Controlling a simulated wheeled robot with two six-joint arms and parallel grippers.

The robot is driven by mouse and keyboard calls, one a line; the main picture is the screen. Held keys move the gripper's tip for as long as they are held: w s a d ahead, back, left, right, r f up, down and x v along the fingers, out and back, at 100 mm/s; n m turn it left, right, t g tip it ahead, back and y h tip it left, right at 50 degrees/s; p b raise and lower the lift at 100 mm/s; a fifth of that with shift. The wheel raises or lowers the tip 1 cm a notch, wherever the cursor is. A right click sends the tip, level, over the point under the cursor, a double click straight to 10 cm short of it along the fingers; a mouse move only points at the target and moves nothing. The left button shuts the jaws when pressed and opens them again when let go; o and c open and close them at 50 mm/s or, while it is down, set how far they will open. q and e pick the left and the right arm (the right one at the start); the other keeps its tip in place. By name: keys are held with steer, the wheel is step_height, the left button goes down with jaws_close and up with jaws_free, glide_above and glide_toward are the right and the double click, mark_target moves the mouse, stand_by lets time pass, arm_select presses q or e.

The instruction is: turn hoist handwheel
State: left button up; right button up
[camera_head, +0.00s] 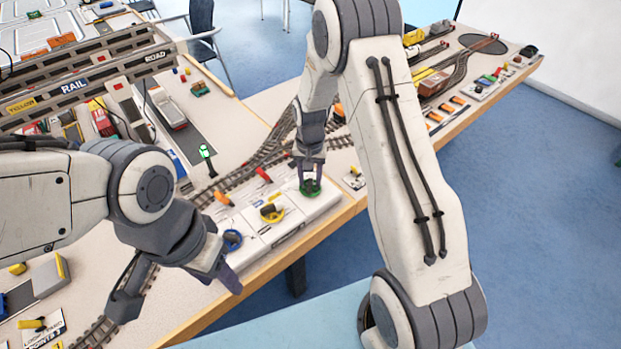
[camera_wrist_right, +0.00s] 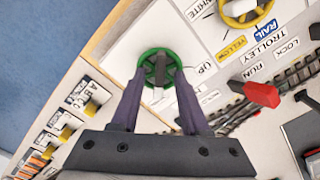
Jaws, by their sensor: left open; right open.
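The green handwheel (camera_wrist_right: 160,52) stands on the white control panel (camera_head: 330,200) beside a label reading "UP"; it also shows in the head view (camera_head: 310,190). I cannot read the word hoist on it. My right gripper (camera_head: 310,178) is open and points down at the green wheel. In the right wrist view its two purple fingertips (camera_wrist_right: 160,80) lie on either side of the wheel's near part; I cannot tell whether they touch it. My left gripper (camera_head: 182,294) is open and empty, low near the table's front edge, left of the panel's blue wheel (camera_head: 232,240).
A yellow handwheel (camera_head: 271,213) sits between the blue and green ones, with a red lever (camera_wrist_right: 262,94) near it in the wrist view. Gantry beams (camera_head: 75,85) and rail tracks (camera_head: 262,155) lie behind. Small yellow switches (camera_wrist_right: 92,107) stand beside the panel.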

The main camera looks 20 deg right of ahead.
mark_target(310, 181)
step_height(310, 181, up, 10)
steer(key=shift+b, duration=0.35)
stand_by(0.9)
